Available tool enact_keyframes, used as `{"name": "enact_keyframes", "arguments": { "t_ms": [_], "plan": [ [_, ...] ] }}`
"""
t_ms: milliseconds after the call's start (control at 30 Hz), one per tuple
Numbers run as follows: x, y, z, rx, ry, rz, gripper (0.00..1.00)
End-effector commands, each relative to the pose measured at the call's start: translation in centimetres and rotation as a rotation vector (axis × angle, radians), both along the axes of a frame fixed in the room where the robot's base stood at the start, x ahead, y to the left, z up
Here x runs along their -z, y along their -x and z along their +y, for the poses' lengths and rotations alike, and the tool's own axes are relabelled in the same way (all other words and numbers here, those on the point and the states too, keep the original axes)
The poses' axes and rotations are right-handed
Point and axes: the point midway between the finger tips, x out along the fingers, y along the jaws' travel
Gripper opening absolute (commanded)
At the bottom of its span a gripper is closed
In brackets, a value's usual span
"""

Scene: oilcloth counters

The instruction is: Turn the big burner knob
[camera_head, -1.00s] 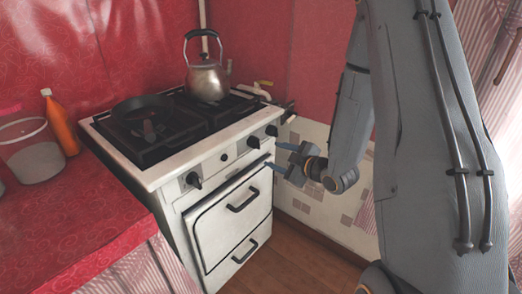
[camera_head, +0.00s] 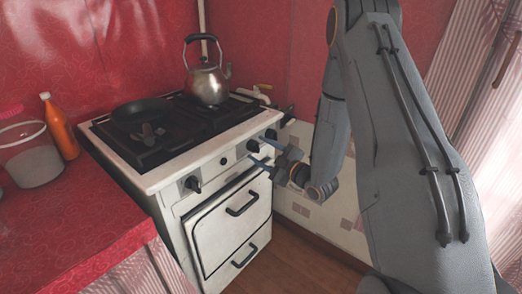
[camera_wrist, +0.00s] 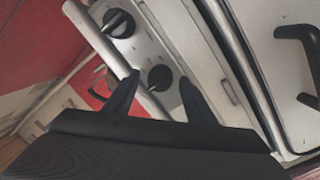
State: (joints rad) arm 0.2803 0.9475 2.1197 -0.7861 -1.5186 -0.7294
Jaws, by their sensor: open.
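The white stove (camera_head: 205,148) has black knobs along its front panel. A knob (camera_head: 193,183) sits at the left, a small one (camera_head: 223,160) in the middle, and two at the right: one (camera_head: 253,145) and one at the far end (camera_head: 271,133). They look similar in size, so I cannot tell surely which is the big one. My gripper (camera_head: 258,149) is open in front of the right pair. In the wrist view, one knob (camera_wrist: 160,77) shows between my gripper's fingertips (camera_wrist: 158,82), with no clear contact; another knob (camera_wrist: 118,23) is above it.
A kettle (camera_head: 207,83) and a dark pan (camera_head: 143,108) stand on the stove top. The oven door handle (camera_head: 242,205) juts out below the knobs. A rail (camera_wrist: 92,42) runs beside the knobs in the wrist view. An orange bottle (camera_head: 60,128) and jar (camera_head: 32,158) stand on the red counter.

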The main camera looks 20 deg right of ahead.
Motion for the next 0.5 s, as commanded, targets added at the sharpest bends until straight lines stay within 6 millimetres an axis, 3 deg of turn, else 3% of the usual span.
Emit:
{"name": "enact_keyframes", "arguments": {
  "t_ms": [267,500],
  "plan": [
    [-0.01,-0.23,0.12,0.0,0.0,0.0,0.5],
    [-0.01,-0.22,0.08,0.001,0.0,0.0,0.13]
  ]
}}
